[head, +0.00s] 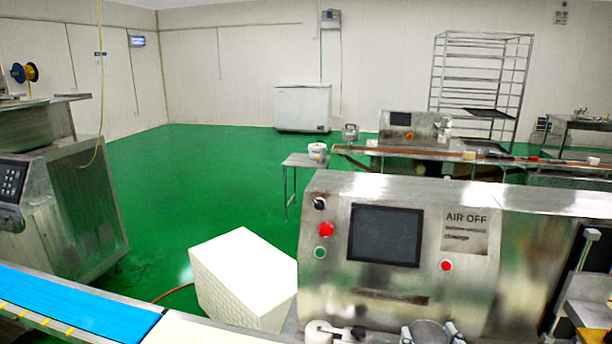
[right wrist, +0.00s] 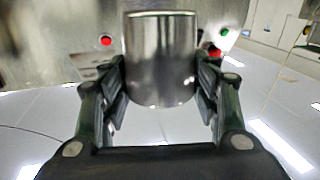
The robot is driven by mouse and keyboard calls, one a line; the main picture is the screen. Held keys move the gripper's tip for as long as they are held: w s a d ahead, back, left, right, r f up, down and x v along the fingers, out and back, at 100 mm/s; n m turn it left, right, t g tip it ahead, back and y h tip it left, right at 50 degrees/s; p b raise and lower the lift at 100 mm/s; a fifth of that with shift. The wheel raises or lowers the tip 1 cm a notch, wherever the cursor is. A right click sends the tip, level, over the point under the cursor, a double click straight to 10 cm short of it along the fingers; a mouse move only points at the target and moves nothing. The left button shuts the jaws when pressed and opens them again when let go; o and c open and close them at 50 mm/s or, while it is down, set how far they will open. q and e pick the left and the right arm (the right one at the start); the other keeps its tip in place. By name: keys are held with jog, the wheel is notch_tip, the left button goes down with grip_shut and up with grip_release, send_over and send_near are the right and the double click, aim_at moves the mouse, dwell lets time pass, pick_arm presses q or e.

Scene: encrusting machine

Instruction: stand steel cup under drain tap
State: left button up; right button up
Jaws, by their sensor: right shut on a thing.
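My right gripper (right wrist: 160,95) is shut on the steel cup (right wrist: 160,55), with one finger on each side of its shiny wall. The right wrist picture appears upside down, with ceiling lights low in it. In the head view the top of the steel cup (head: 430,332) and the tips of my right gripper (head: 429,335) just show at the bottom edge, in front of the machine with the "AIR OFF" label. The cup's lower part is cut off there. I cannot pick out the drain tap for certain. My left gripper is not in view.
The steel machine front (head: 400,290) has a dark screen (head: 385,236) and push buttons, close behind the cup. A small white part with a black knob (head: 359,333) lies to the cup's left. A white block (head: 243,275) and a blue conveyor belt (head: 75,303) are further left.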

jog(key=s+a+f, duration=0.2)
jog(key=s+f, duration=0.3)
jog(key=s, duration=0.6)
jog(key=shift+s+a+f, duration=0.2)
jog(key=shift+s+f, duration=0.05)
jog(key=shift+s, duration=0.1)
jog(key=shift+w, duration=0.1)
